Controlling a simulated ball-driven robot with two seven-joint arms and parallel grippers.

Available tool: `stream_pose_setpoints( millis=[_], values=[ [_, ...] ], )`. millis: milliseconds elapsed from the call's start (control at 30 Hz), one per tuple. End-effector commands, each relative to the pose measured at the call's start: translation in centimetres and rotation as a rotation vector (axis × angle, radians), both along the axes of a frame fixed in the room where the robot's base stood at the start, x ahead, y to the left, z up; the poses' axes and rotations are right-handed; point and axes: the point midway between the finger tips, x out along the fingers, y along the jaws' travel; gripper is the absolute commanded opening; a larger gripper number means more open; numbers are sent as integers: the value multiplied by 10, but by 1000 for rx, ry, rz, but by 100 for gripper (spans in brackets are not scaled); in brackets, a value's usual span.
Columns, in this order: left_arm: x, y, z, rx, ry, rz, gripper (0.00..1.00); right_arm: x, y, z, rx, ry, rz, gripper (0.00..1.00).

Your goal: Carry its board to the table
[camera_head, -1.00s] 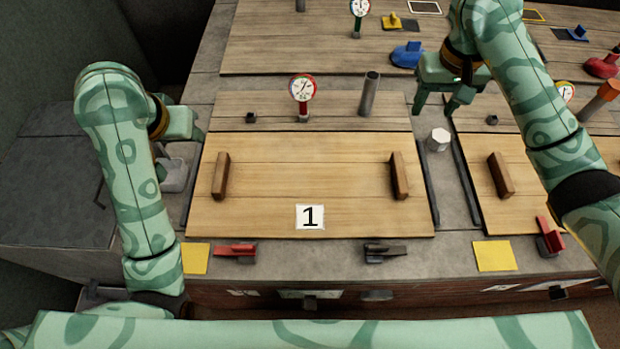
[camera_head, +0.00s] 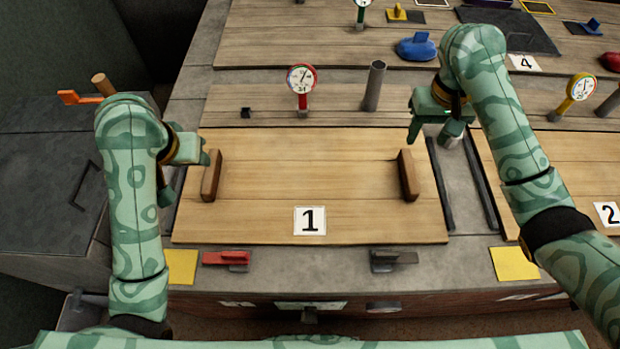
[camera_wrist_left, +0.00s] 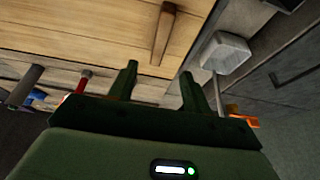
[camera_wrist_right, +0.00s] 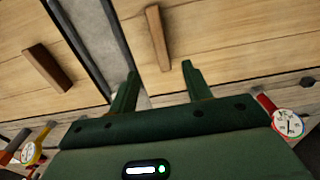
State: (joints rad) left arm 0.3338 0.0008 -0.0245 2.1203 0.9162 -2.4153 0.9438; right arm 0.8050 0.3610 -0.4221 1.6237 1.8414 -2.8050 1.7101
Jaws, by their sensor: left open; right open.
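A pale wooden board (camera_head: 270,215) marked 1 lies flat in the middle of the head view. It has a brown left handle (camera_head: 211,175) and a brown right handle (camera_head: 408,176). My left gripper (camera_head: 188,175) is open and empty at the board's left edge, close beside the left handle. In the left wrist view that handle (camera_wrist_left: 168,32) lies ahead of the open fingers (camera_wrist_left: 158,80). My right gripper (camera_head: 432,132) is open and empty, just beyond and right of the right handle. In the right wrist view that handle (camera_wrist_right: 158,38) stands ahead of the open fingers (camera_wrist_right: 160,72).
Behind the board stand a red gauge (camera_head: 302,80) and a grey pipe (camera_head: 374,86). A red lever (camera_head: 226,258), a dark lever (camera_head: 392,260) and yellow squares (camera_head: 515,264) line the front edge. A second board (camera_head: 570,190), marked 2, lies right, beyond dark rails (camera_head: 440,185).

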Motion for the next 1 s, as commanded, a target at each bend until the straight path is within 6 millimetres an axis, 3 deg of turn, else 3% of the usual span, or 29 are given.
stream_pose_setpoints(
  millis=[167, 433, 700, 1000],
  values=[
    [11, 2, -28, 4, 3, 0, 49, -2, 4, -32, 11, 9, -3, 49],
    [23, 1, -58, 3, 2, 1, 49, -2, 1, -64, 4, 10, -3, 49],
    [43, 2, -104, 4, 2, 2, 49, -2, -1, -114, -2, 7, -1, 49],
    [52, 1, -127, 2, 0, 0, 49, -1, 0, -139, 0, 4, -1, 49]
  ],
)
